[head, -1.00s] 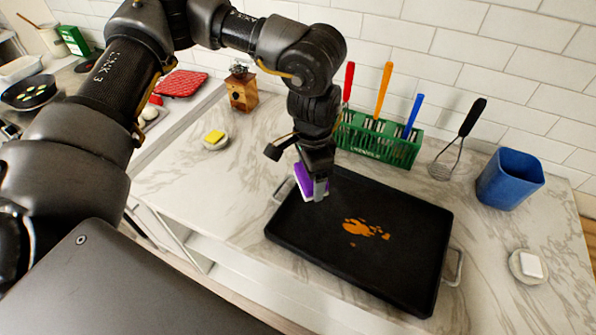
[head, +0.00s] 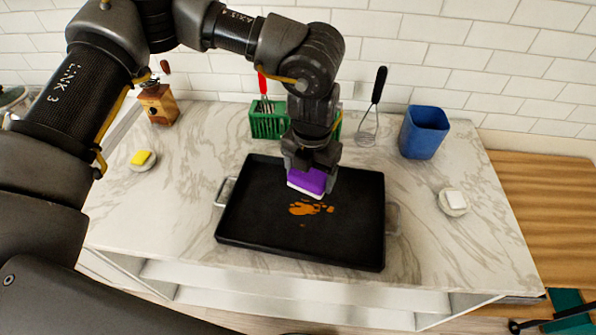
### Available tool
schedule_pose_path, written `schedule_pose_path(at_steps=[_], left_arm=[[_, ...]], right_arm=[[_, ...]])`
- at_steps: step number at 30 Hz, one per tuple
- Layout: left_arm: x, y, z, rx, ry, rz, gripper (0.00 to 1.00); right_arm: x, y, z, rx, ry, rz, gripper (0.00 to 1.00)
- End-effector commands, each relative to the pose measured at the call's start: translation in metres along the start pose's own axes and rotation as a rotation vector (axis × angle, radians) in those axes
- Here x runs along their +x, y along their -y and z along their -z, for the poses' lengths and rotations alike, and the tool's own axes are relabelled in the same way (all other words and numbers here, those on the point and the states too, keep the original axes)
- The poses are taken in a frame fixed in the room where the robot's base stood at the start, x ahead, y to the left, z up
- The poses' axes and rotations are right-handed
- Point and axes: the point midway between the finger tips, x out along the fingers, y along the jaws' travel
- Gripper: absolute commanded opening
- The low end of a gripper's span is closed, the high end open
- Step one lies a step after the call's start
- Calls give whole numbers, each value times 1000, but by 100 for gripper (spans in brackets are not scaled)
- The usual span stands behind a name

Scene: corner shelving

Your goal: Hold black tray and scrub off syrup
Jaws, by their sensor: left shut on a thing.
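The black tray (head: 270,243) lies flat on the marble counter, with a metal handle at each side. An orange-brown syrup patch (head: 308,207) is on its middle, with a small separate spot nearer the front. My left gripper (head: 311,168) is shut on a purple and white sponge (head: 308,181). It holds the sponge over the tray, just behind the syrup. I cannot tell whether the sponge touches the tray. The arm hides part of the tray's back edge. My right gripper is not in view.
A green utensil rack (head: 266,120), a whisk (head: 369,117) and a blue bin (head: 423,132) stand behind the tray. A yellow sponge on a dish (head: 143,160) is at left, a white block on a dish (head: 453,201) at right.

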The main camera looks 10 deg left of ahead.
Motion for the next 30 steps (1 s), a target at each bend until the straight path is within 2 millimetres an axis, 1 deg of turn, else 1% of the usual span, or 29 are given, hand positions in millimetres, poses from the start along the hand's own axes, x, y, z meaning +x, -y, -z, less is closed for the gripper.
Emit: schedule_pose_path(at_steps=[1, 3, 6, 9, 14, 15, 17, 23, 26, 29, 30], left_arm=[[0, 0, -1, 100, 0, -1, 58], [0, 1, -1, 239, 0, -1, 58], [0, 1, 0, 400, 0, -2, 58], [0, 1, 0, 513, 0, -2, 58], [0, 1, 0, 601, 0, -3, 58], [0, 1, 0, 608, 0, -3, 58], [0, 1, 0, 613, 0, -3, 58], [0, 2, 0, 613, 0, -2, 58], [0, 2, 0, 613, 0, -2, 58], [0, 2, 0, 613, 0, -2, 58], [0, 2, 0, 613, 0, -2, 58]], right_arm=[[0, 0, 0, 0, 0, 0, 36], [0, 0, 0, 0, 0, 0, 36], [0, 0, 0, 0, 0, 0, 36], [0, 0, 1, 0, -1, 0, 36], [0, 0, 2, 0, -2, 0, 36], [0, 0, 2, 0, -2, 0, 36], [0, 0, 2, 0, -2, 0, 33], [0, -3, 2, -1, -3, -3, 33], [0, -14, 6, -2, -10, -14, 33], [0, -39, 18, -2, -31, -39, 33], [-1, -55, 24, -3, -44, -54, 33]])
